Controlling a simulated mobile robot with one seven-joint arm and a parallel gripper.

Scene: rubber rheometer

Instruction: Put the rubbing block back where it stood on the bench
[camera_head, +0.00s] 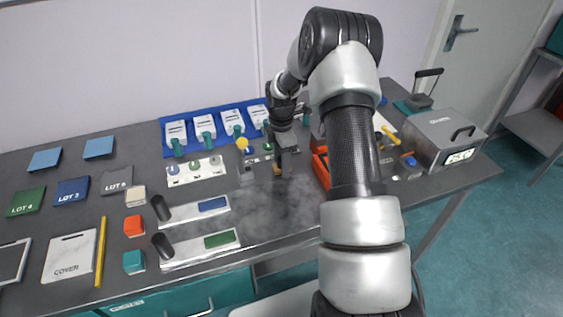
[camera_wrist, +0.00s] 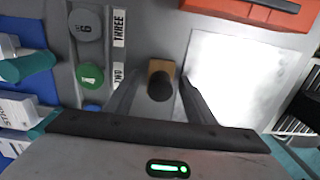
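The rubbing block, a small tan wooden block with a dark round knob (camera_wrist: 160,84), shows in the wrist view between my two fingertips. A sliver of its tan body (camera_head: 277,170) shows in the head view beneath my gripper (camera_head: 284,168), on or just above the bench. My gripper (camera_wrist: 160,88) points down and is open. A gap shows on each side of the block, so the fingers are beside it and do not seem to touch it. Whether the block rests on the bench is hidden.
The dark bench (camera_head: 262,215) is clear in front of my gripper. An orange tray (camera_head: 321,168) stands just right. A grey metal box (camera_head: 437,135) stands further right.

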